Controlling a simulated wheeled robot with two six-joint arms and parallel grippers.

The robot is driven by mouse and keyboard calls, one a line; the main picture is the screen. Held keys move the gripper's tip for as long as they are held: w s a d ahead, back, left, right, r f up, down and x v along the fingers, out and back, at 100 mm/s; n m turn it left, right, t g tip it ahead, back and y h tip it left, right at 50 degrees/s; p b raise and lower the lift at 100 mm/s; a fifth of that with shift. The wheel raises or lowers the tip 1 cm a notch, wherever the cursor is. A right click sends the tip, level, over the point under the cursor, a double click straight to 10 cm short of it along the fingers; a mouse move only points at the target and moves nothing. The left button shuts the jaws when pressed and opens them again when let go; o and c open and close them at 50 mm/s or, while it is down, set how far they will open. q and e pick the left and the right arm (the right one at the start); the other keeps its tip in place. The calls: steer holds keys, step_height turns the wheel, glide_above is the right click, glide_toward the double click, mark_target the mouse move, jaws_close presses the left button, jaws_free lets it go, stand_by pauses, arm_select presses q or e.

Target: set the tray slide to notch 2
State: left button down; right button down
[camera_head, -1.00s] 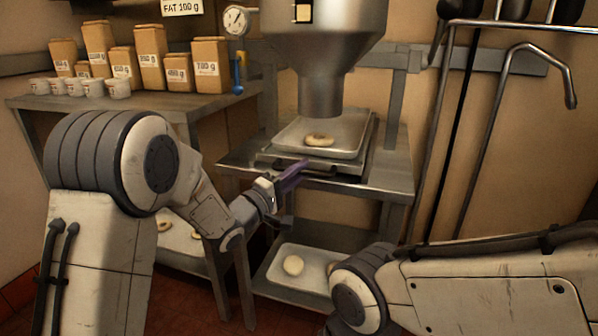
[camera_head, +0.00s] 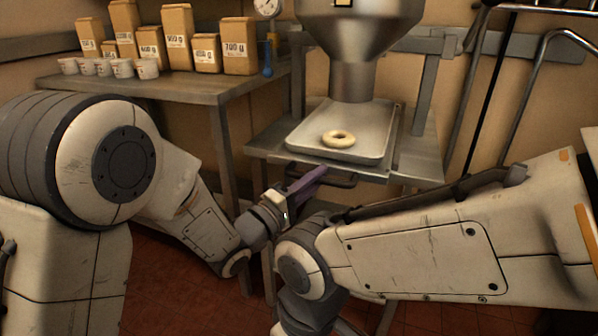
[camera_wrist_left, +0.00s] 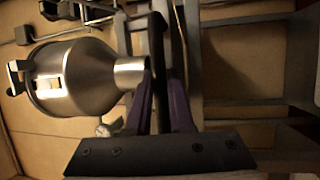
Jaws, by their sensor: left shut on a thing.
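The metal tray (camera_head: 376,143) rests on its slide on the stand, below the steel hopper (camera_head: 360,25), with one pale ring of dough (camera_head: 338,138) on it. The ring lies a little in front of the hopper's spout. A dark handle (camera_head: 338,181) sticks out below the tray's front edge. My left gripper (camera_head: 312,175), with purple fingers, is shut on this handle at its left part. The wrist view shows the fingers (camera_wrist_left: 162,95) close together, with the hopper (camera_wrist_left: 80,80) beside them. No notch marks can be made out. My right gripper is out of view.
A side table (camera_head: 170,88) at the left holds several brown labelled bags (camera_head: 177,38) and small white tubs (camera_head: 122,68). Metal pipes (camera_head: 500,100) stand at the right. My right forearm crosses low in front of the stand.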

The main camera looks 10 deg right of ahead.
arm_select(q)
steer(key=c, duration=1.1)
jaws_free()
steer(key=shift+b+v, duration=2.9)
steer(key=shift+v, duration=2.3)
